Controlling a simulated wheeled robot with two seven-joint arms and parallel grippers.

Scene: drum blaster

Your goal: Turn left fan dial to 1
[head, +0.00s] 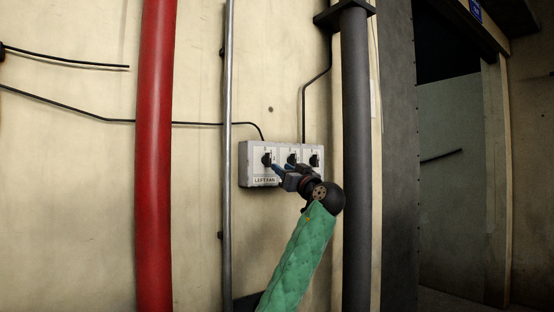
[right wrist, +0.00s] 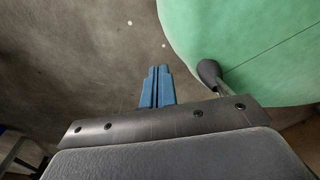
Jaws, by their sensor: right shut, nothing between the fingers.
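A grey control box (head: 244,165) labelled LEFT FAN at its lower left is mounted on the wall in the head view. Its leftmost black dial (head: 267,160) sits above that label; its exact setting is too small to read. My left gripper (head: 283,167) is in front of the box, just right of and below this dial. Whether a finger touches the dial I cannot tell. My right gripper (right wrist: 158,87) shows in the right wrist view, with its blue fingers together and empty.
Two more black dials, the middle one (head: 292,159) partly hidden by my gripper and the right one (head: 314,160), are on the same box. A red pipe (head: 155,150) and thin grey pipe (head: 227,120) stand to the left, a thick dark pipe (head: 356,120) to the right.

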